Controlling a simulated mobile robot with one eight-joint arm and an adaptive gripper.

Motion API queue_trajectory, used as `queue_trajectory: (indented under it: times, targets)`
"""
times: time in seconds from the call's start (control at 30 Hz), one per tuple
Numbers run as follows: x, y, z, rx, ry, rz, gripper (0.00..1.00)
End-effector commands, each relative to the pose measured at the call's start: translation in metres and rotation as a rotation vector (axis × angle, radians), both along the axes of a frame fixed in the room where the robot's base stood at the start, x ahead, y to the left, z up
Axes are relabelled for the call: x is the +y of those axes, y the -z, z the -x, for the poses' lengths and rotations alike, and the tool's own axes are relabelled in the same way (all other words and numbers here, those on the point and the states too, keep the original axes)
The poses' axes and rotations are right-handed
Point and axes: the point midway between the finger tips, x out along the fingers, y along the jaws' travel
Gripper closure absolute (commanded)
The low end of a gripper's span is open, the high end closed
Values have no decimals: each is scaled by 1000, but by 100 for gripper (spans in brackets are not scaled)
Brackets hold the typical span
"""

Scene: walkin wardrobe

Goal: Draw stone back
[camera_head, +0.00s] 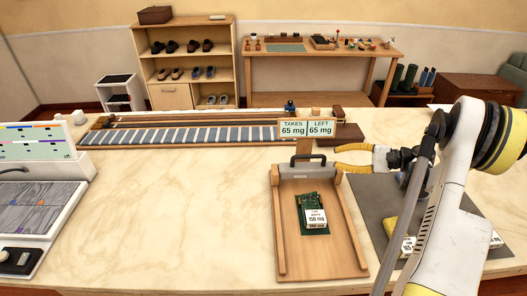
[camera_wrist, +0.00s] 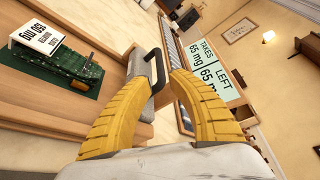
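The stone is a grey block (camera_head: 305,171) with a dark arched handle (camera_head: 307,157). It sits at the far end of a wooden tray (camera_head: 345,231) with side rails. The handle also shows in the wrist view (camera_wrist: 156,58), just beyond my fingertips. My gripper (camera_head: 338,158), with yellow ribbed fingers, comes in from the right, its tips close to the handle's right side. The fingers are apart with a gap between them and nothing clearly held. In the wrist view my gripper (camera_wrist: 168,82) shows both fingers; contact with the handle cannot be told.
A sign reading "TAKES 65 mg, LEFT 65 mg" (camera_head: 307,128) stands behind the stone. A striped track (camera_head: 190,135) runs left beyond it. A grey mat (camera_head: 375,205) lies right; a panelled device (camera_head: 40,200) stands left.

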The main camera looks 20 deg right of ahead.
Motion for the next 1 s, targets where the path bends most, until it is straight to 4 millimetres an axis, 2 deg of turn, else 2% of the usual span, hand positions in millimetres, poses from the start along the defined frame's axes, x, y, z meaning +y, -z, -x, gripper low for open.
queue_trajectory:
  times: [0.07,0.17,0.5,0.63,0.8,1.0]
  targets:
    - [-6,0,6,0,16,0,77]
    - [1,3,2,0,16,0,77]
    - [53,19,-36,0,11,0,77]
    - [68,22,-47,0,12,0,77]
    - [78,23,-55,0,15,0,77]
    - [79,23,-56,0,15,0,77]
